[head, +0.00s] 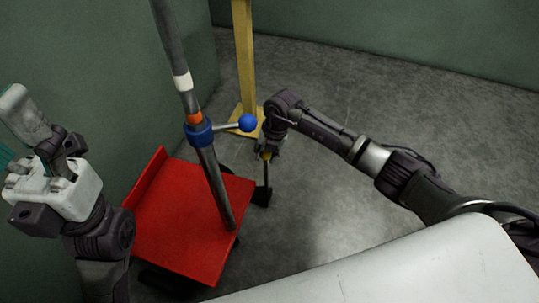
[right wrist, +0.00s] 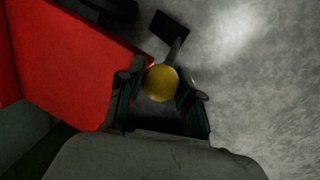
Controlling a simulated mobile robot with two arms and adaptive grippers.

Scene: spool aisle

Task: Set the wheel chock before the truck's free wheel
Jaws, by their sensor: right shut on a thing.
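The red flatbed truck (head: 175,225) stands on the floor at left centre; its red deck (right wrist: 75,60) also shows in the right wrist view. My right gripper (head: 266,150) is shut on the yellow knob (right wrist: 160,83) of the chock's upright handle. The dark wheel chock (head: 262,196) hangs or stands below, beside the truck's right edge; its dark block (right wrist: 168,27) shows past the knob. I cannot tell whether it touches the floor or a wheel. A dark wheel (head: 237,243) shows partly under the deck. My left gripper (head: 22,130) is raised at the far left; its jaws are unclear.
A grey pole (head: 213,180) rises from the truck deck, with a blue collar (head: 199,133) and a blue ball-ended lever (head: 247,122). A yellow post (head: 244,60) on a yellow base stands behind. Green walls (head: 430,35) bound the space. Grey floor at right is clear.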

